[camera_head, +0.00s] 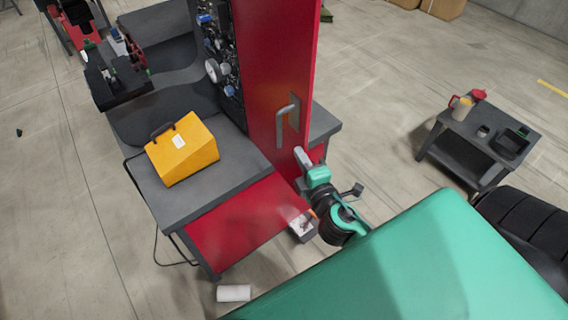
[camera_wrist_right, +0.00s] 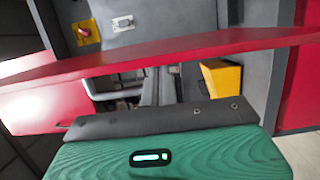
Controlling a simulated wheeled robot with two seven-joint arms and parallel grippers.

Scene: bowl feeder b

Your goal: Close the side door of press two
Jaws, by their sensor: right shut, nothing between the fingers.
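The side door is a tall red panel (camera_head: 270,70) with a grey bar handle (camera_head: 288,118). It stands out from the press (camera_head: 233,60), whose wiring shows on its left side. My right gripper (camera_head: 301,158) is shut and empty, close to the door's lower part, below the handle; whether it touches is unclear. In the right wrist view, the red door (camera_wrist_right: 170,52) crosses the picture edge-on beyond my dark finger part (camera_wrist_right: 160,118). My left gripper is not in view.
A yellow box (camera_head: 183,150) with a dark handle stands on the grey bench beside a red lower panel (camera_head: 240,225). A white roll (camera_head: 234,293) lies on the floor. A small dark table (camera_head: 470,135) with a jug stands right.

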